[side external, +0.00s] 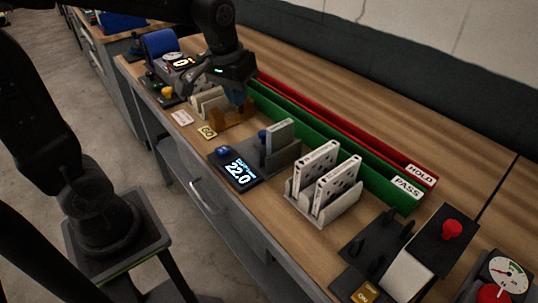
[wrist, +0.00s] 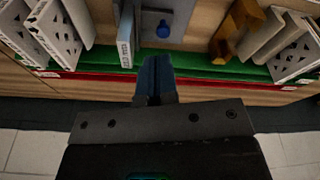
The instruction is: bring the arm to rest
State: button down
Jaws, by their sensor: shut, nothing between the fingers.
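My gripper (side external: 240,98) hangs at the end of my dark arm, above the bench near the brown wooden holder (side external: 228,117) in the side view. Its blue fingers are together and empty in the wrist view (wrist: 155,72), where they point over the green PASS tray (wrist: 190,70). A boxed filter (side external: 280,133) stands upright in a grey stand beside a display (side external: 240,172) reading 22.0. It also shows in the wrist view (wrist: 125,42), apart from my fingers. Two white boxed filters (side external: 337,183) stand in a light rack.
The green PASS tray (side external: 407,200) and red HOLD tray (side external: 425,176) run along the bench's back. Several pale filters (side external: 208,101) stand left of the wooden holder. A dark fixture with a red knob (side external: 452,229) and a dial gauge (side external: 508,272) are at the near right.

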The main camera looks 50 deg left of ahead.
jog(key=s+d+r+m+t, duration=0.1)
jog(key=s+d, duration=0.1)
jog(key=s, duration=0.4)
jog(key=s+d+m+t, duration=0.2)
jog(key=s, duration=0.5)
jog(key=shift+d+r+m, duration=0.3)
jog(key=shift+d+r, duration=0.05)
jog(key=shift+d, duration=0.05)
